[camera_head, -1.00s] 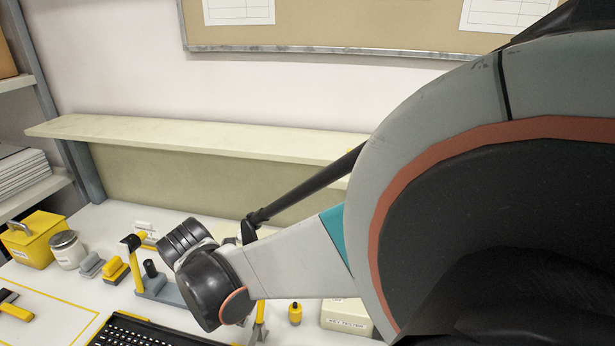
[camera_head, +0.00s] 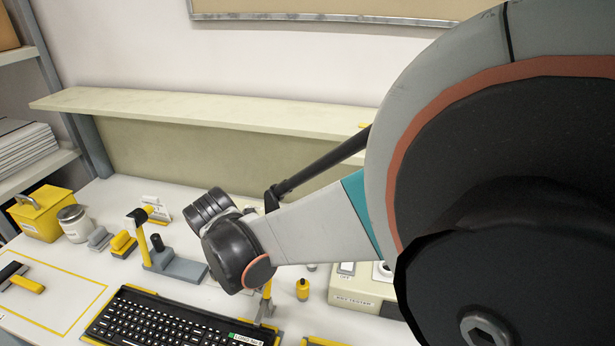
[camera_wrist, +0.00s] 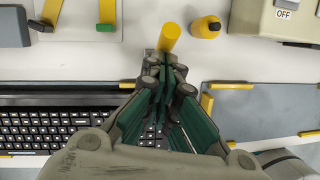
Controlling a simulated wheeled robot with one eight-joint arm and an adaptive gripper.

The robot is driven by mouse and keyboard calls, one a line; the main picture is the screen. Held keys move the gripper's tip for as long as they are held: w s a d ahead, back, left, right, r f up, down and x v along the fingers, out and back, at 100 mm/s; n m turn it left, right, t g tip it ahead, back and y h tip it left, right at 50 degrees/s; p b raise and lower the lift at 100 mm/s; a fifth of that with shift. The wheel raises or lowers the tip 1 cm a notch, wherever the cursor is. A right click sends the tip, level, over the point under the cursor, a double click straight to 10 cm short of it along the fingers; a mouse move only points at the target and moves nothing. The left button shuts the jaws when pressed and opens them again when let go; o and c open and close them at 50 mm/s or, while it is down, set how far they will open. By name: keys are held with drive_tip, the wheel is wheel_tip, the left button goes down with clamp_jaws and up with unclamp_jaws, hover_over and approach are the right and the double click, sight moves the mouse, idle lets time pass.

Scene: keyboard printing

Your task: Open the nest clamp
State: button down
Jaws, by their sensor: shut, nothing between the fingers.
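A keyboard (camera_head: 165,325) lies in a dark tray on the table, and it also shows in the wrist view (camera_wrist: 50,130). A yellow upright handle (camera_head: 267,292) on a grey base stands by the keyboard's back right corner; it looks like the nest clamp. In the wrist view the clamp's yellow handle (camera_wrist: 169,37) sits just beyond my fingertips. My gripper (camera_wrist: 167,62) is shut and empty, its fingertips close to the handle; I cannot tell whether they touch.
A yellow bottle (camera_head: 303,289) and a beige tester box (camera_head: 360,290) stand to the right. A grey stand (camera_head: 180,265), a yellow-handled tool (camera_head: 143,238), a jar (camera_head: 74,222) and a yellow box (camera_head: 40,213) stand to the left. A grey mat (camera_wrist: 270,112) lies right of the keyboard.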

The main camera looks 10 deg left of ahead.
drive_tip(key=shift+w, duration=0.3)
drive_tip(key=shift+w+d+f, duration=0.1)
drive_tip(key=shift+w+f, duration=0.05)
drive_tip(key=shift+w, duration=0.75)
drive_tip(key=shift+w+f+g, duration=0.25)
drive_tip(key=shift+w+g, duration=0.4)
drive_tip(key=shift+g, duration=0.15)
drive_tip(key=shift+w+d+f+b, duration=0.15)
drive_tip(key=shift+w+f+b, duration=0.35)
drive_tip(key=shift+w+f, duration=0.7)
drive_tip(key=shift+w+d+f+b, duration=0.1)
drive_tip(key=shift+w+f+b, duration=0.35)
drive_tip(key=shift+w+f, duration=0.7)
drive_tip(key=shift+f, duration=0.15)
drive_tip(key=shift+s, duration=0.1)
